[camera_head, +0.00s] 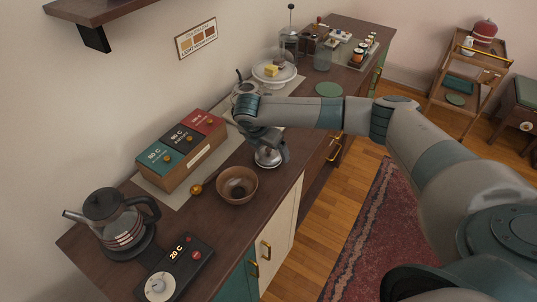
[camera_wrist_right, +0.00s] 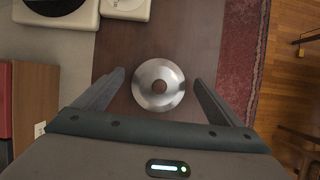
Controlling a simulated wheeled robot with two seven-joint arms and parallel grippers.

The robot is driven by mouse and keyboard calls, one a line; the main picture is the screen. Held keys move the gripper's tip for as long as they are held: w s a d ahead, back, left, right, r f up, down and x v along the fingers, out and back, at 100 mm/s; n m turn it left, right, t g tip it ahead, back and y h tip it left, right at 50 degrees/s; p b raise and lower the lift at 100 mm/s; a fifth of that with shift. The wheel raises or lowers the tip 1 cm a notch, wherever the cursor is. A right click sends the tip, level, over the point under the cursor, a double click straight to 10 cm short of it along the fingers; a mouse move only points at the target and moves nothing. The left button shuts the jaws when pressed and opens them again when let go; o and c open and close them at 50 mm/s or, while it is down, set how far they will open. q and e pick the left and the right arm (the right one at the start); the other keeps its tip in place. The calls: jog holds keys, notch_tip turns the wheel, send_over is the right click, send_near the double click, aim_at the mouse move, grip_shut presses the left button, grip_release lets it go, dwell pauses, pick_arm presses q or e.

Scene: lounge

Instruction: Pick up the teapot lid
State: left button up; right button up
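The teapot lid (camera_head: 268,158) is a round, shiny silver disc on the dark wooden counter, beyond the brown bowl. In the right wrist view the lid (camera_wrist_right: 147,91) shows from above, with a small brown knob at its centre. My right gripper (camera_head: 272,148) is directly above the lid and hides part of it in the head view. In the wrist view its two fingers (camera_wrist_right: 158,82) are spread, one on each side of the lid, with nothing held. A silver pot (camera_head: 243,88) stands behind my right wrist, partly hidden. My left gripper is not in view.
Three labelled boxes (camera_head: 181,150) stand left, against the wall side. A glass kettle (camera_head: 118,221) and control panel (camera_head: 176,268) are at the near end. The counter's front edge is close to the lid's right.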

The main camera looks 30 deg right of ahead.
jog(key=c, duration=1)
jog(key=shift+o, duration=0.2)
jog(key=shift+r, duration=0.1)
jog(key=shift+r+b, duration=0.3)
jog(key=shift+r, duration=0.1)
jog(key=r, duration=0.1)
jog(key=r+b, duration=0.1)
jog(key=r, duration=0.1)
jog(key=shift+d+r+b, duration=0.1)
jog(key=shift+d+b, duration=0.15)
jog(key=shift+b, duration=0.05)
jog(key=s+d+r+b, duration=0.3)
jog(key=s+d+r, duration=0.3)
jog(key=d, duration=0.3)
jog(key=shift+s+d+r, duration=0.15)
jog(key=shift+r, duration=0.3)
